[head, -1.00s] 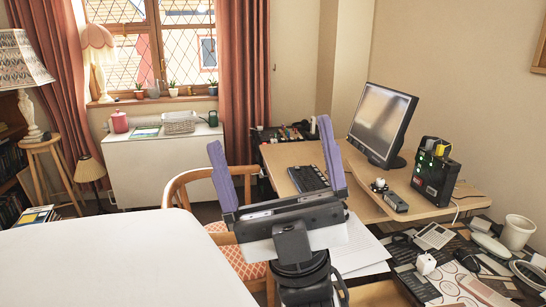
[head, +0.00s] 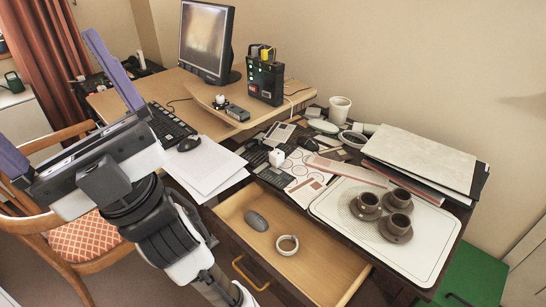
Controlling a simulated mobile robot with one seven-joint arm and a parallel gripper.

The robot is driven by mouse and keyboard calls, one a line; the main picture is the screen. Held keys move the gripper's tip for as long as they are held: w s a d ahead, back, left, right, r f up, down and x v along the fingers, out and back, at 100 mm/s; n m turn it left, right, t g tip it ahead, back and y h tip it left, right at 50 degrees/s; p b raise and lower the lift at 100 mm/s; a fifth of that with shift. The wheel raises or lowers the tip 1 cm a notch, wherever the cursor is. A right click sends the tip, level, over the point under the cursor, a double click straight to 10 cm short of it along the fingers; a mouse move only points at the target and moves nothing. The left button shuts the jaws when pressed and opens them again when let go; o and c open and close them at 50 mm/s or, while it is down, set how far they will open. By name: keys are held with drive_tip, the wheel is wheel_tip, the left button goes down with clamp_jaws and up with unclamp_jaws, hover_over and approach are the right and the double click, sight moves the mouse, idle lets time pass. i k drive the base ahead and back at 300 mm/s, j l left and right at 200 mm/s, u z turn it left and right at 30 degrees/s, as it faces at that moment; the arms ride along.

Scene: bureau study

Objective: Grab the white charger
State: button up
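A small white cube (head: 276,157), which looks like the white charger, sits on the dark desk top among papers and small devices, just behind the open drawer. A smaller white piece (head: 221,100) stands on the raised wooden shelf; I cannot tell what it is. My gripper (head: 45,85) is at the left of the head view, its two purple fingers wide apart with nothing between them. It is well to the left of the white cube and points away from it.
An open drawer (head: 232,212) holds a grey mouse (head: 256,221) and a pale ring (head: 287,245). Right of the cube are a white tray (head: 430,262) with brown cups and a stack of folders (head: 424,158). A monitor (head: 205,40) stands behind. A chair (head: 88,243) is at left.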

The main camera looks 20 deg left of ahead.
sight(276, 157)
drive_tip(key=i+j+z, duration=0.25)
drive_tip(key=i, duration=0.3)
drive_tip(key=i+j+z, duration=0.25)
drive_tip(key=i, duration=0.3)
